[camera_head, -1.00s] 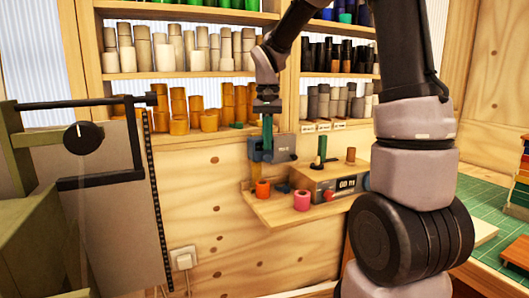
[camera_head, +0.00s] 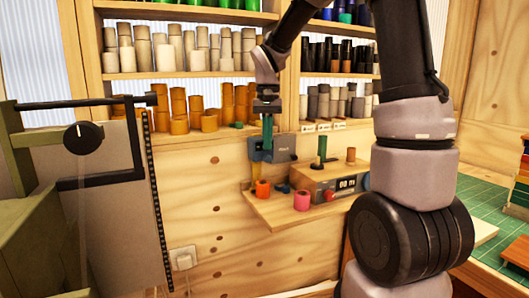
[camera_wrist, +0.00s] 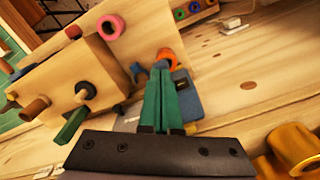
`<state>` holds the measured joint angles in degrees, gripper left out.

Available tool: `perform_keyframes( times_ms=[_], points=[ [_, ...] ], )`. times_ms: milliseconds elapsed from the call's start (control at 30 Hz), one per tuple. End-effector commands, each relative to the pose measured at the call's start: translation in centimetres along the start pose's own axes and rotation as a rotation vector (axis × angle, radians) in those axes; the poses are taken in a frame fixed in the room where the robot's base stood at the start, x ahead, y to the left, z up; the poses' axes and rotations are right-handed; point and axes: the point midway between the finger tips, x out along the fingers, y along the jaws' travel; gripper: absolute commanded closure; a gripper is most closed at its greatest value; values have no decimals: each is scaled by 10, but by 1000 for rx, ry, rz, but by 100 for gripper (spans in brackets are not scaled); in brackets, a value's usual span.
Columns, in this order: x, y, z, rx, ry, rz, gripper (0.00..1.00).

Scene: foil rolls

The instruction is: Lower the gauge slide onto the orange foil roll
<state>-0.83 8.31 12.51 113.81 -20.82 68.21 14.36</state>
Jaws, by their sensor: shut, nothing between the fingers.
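The orange foil roll (camera_head: 262,188) stands on the wooden ledge, below the gauge slide (camera_head: 286,148), a blue-grey block with a small display. My gripper (camera_head: 267,148) points down with its green fingers together, at the left part of the slide. In the wrist view the closed fingers (camera_wrist: 167,72) lie in front of the slide (camera_wrist: 186,97) and hide part of it. The orange roll (camera_wrist: 168,54) shows just beyond the fingertips. I cannot tell whether the fingers touch the slide, or whether the slide touches the roll.
A pink roll (camera_head: 302,200) stands on the ledge (camera_head: 285,216) to the right, before a wooden box with a numeric display (camera_head: 346,184). Copper-coloured rolls (camera_head: 180,110) fill the shelf behind my gripper.

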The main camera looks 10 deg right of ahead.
Motion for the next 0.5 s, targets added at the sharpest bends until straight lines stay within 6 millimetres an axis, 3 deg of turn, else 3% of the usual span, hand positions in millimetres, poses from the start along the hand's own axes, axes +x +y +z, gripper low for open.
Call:
perform_keyframes(
  times_ms=[500],
  points=[
    [11, 0, 0, 0, -1, 1, 100]
  ],
)
